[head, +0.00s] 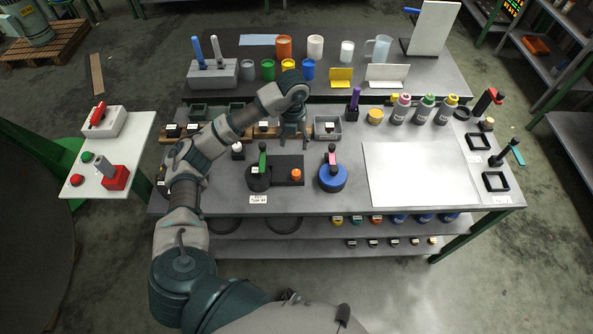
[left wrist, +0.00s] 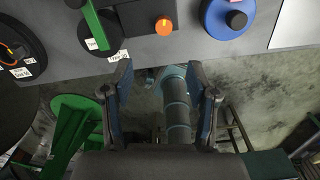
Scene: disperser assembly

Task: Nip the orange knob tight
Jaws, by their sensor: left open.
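The orange knob (head: 296,175) stands upright on a dark block (head: 284,162) near the front of the table, beside a round black part with a green lever (head: 263,159). My left gripper (head: 293,136) points down behind the knob, apart from it; its jaws are open with nothing between them. In the left wrist view the knob (left wrist: 163,27) shows near the top, above and between the open fingers (left wrist: 160,75). My right gripper is not in view.
A grey bin (head: 328,127) stands close to my left gripper. A bare white panel (head: 420,174) covers the right of the table. Bottles (head: 424,110) stand behind it.

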